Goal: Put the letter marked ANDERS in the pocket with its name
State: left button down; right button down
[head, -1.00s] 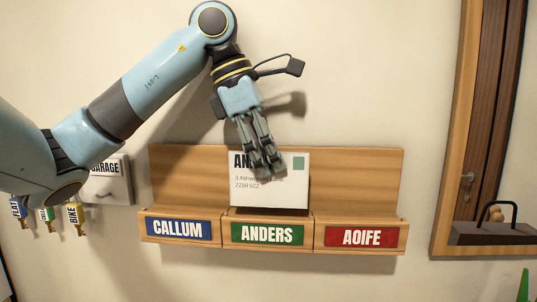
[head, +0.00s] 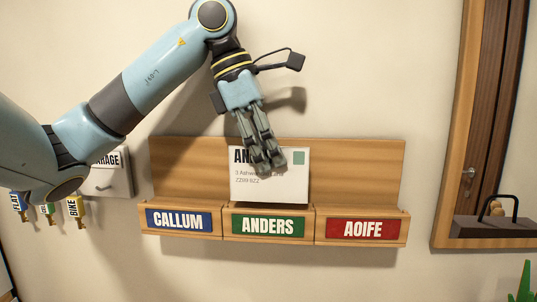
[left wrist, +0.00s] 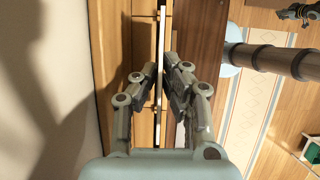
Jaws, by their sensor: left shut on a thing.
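The white letter (head: 270,190) with a green stamp hangs upright in front of the wooden rack's back board. Its bold name starts with "AN"; my fingers cover the rest. My left gripper (head: 271,168) is shut on it from above, and the left wrist view shows the letter edge-on (left wrist: 161,50) between the fingers. The ANDERS pocket (head: 268,226) has a green label and lies directly below. The letter's lower edge is visible just above the pocket's front rim. A dark part at the left wrist view's top right may be my right gripper (left wrist: 299,12), too small to tell.
The CALLUM pocket (head: 179,220) with a blue label is on the left, and the AOIFE pocket (head: 360,229) with a red label is on the right. A grey box (head: 110,178) and several tagged keys hang left of the rack. A wooden frame (head: 446,150) stands at right.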

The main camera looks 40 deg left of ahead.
aim_at(268, 181)
dwell(0.3)
pick_arm(q)
jog(key=shift+f, duration=0.15)
jog(key=shift+f+b, duration=2.3)
jog(key=c, duration=1.4)
grip_release()
jog(key=shift+r, duration=0.1)
jog(key=v, duration=1.2)
